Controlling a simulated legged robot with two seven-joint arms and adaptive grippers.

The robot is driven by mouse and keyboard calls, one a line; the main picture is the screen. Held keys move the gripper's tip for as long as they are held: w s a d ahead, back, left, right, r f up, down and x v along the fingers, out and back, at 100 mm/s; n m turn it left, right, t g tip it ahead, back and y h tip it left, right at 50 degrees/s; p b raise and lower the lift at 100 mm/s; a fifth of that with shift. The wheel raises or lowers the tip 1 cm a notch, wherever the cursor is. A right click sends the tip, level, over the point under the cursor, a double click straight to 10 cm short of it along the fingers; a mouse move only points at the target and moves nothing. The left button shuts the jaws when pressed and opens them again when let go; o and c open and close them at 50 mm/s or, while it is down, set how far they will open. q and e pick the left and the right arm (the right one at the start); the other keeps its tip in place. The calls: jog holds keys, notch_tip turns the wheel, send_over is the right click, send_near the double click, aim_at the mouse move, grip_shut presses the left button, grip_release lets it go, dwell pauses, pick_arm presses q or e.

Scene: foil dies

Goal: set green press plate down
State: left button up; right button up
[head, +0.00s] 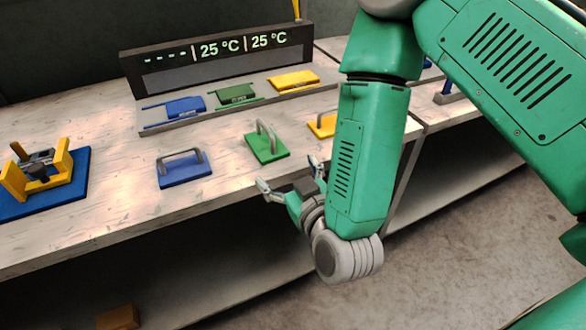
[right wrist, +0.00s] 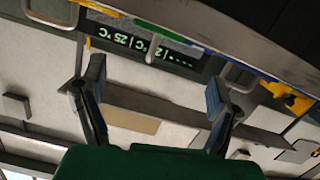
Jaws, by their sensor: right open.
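The green press plate (head: 266,148) lies flat on the bench top in the head view, with its grey arched handle upright. It also shows as a green strip (right wrist: 165,33) in the right wrist view, which is upside down. My right gripper (head: 290,175) is open and empty, just in front of the plate near the bench's front edge, apart from the handle. Its two fingers (right wrist: 155,100) are spread wide in the right wrist view. My left gripper is in neither view.
A blue press plate (head: 187,173) lies left of the green one; a yellow one (head: 322,125) is partly behind my right arm. Behind stands a heater display (head: 225,50) with blue, green and yellow dies before it. A blue-based yellow fixture (head: 45,185) sits far left.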

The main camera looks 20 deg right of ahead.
jog(key=s+d+f+g+y, duration=0.1)
jog(key=s+d+f+g, duration=0.1)
jog(key=s+f+g, duration=0.45)
jog(key=s+d+f+g, duration=0.1)
jog(key=s+d+f, duration=0.15)
jog(key=f, duration=0.65)
jog(key=s+d+f+g, duration=0.3)
jog(key=s+g, duration=0.1)
jog(key=s, duration=0.4)
jog(key=s+d+f+m+g+h, duration=0.1)
jog(key=s+d+f+g, duration=0.2)
jog(key=s, duration=0.5)
jog(key=shift+d+f+g, duration=0.2)
jog(key=shift+f+g, duration=0.15)
jog(key=shift+g, duration=0.2)
